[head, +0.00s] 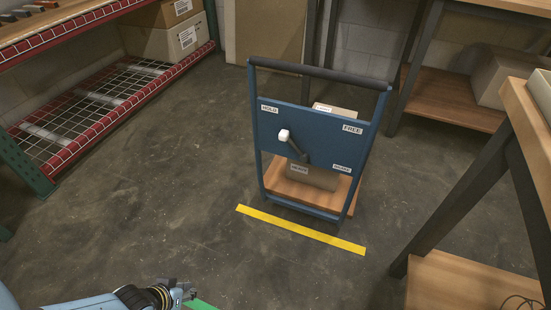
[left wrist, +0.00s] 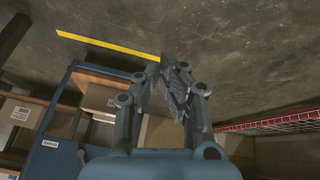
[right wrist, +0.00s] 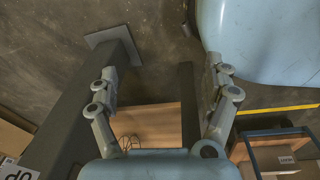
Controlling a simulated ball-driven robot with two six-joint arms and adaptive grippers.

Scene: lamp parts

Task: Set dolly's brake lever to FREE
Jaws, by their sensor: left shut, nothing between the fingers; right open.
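The blue dolly (head: 322,130) stands on the floor with a dark handle bar on top. Its brake lever (head: 295,147) has a white knob (head: 284,136) and a dark arm, tilted up and left towards the HOLD label (head: 269,109). The FREE label (head: 352,128) is at the panel's upper right. My left gripper (head: 176,292) is low in the head view, well short of the dolly and apart from the lever. In the left wrist view (left wrist: 168,72) its fingers are shut and empty. My right gripper (right wrist: 160,85) is open and empty, seen only in its wrist view.
Cartons (head: 316,175) ride on the dolly's wooden deck. A yellow floor stripe (head: 300,229) lies in front of it. A red-edged wire rack (head: 100,95) is on the left, a wooden bench (head: 470,285) with dark legs on the right. The floor between is clear.

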